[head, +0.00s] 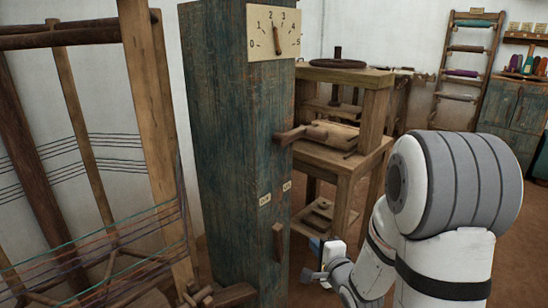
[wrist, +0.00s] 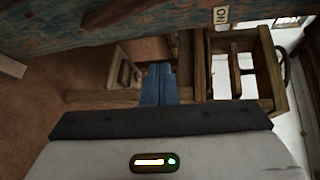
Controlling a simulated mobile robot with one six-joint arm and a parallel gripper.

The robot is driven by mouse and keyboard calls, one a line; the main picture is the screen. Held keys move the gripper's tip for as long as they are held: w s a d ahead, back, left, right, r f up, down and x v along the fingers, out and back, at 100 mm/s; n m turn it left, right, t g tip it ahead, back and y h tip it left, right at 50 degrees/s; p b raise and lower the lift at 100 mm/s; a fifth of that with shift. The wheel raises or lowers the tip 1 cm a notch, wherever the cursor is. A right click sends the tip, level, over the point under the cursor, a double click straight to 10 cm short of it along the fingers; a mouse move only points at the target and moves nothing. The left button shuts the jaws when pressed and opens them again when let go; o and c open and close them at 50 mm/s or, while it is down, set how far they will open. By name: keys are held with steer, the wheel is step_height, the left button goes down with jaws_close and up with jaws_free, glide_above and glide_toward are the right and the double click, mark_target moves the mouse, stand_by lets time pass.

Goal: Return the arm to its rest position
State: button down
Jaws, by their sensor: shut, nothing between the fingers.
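My white arm enters at the right of the head view, bent, with its forearm low in front of the wooden bench. My gripper (head: 309,275) is at the low end of the arm, a little right of the blue-green post (head: 232,150) and apart from it in the picture. In the wrist view the blue fingers of my gripper (wrist: 158,70) are together with nothing between them. The post carries a dial (head: 273,34) marked 0 to 5, its pointer near the middle. A wooden lever (head: 278,242) sits below the OFF and ON labels.
A wooden loom frame (head: 150,120) with stretched threads stands at the left. A wooden handle (head: 290,136) sticks out from the post. Behind are a bench (head: 345,165), a ladder rack (head: 462,60) of spools and a cabinet (head: 515,105). Brown floor shows low down.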

steer(key=s+d+r+n+g+h+p, duration=0.2)
steer(key=s+r+n+g+p, duration=0.15)
steer(key=r+p, duration=0.55)
steer(key=s+d+r+n+g+h+p, duration=0.25)
steer(key=s+r+n+p, duration=0.35)
steer(key=r, duration=0.6)
steer(key=s+a+r+n+g+p, duration=0.1)
steer(key=s+r+n+g+p, duration=0.2)
steer(key=s+r+p, duration=0.2)
steer(key=s+a+r+n+g+p, duration=0.2)
steer(key=s+r+n+g+p, duration=0.1)
steer(key=s+r+p, duration=0.3)
steer(key=s+r+n, duration=0.1)
steer(key=s+r, duration=0.1)
steer(key=s, duration=0.2)
steer(key=shift+a+r, duration=0.25)
